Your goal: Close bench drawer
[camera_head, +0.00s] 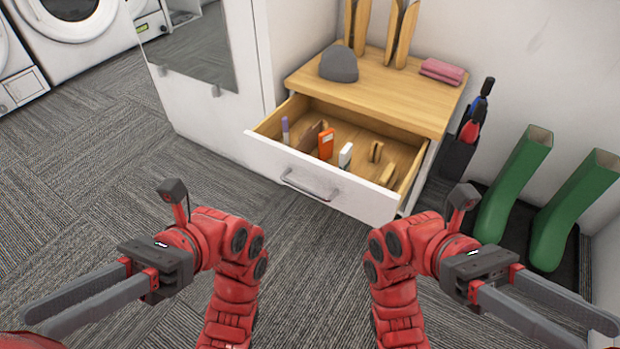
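The wooden bench (385,95) stands against the wall, and its drawer (375,198) is pulled out well towards me. The drawer has a white front with a grey bar handle (309,187). Inside stand several small items, among them an orange box (326,144), a white box (345,155) and a purple-capped tube (285,130). My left gripper (35,322) is at the lower left, fingers pointing left, open and empty. My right gripper (598,335) is at the lower right, fingers pointing right, open and empty. Both are apart from the drawer and handle.
A grey cap (339,64) and folded pink cloth (442,71) lie on the bench top. A dark umbrella holder (458,157) and green boots (512,185) stand to the right. A white cabinet (205,70) stands left of the bench. Carpet before the drawer is clear.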

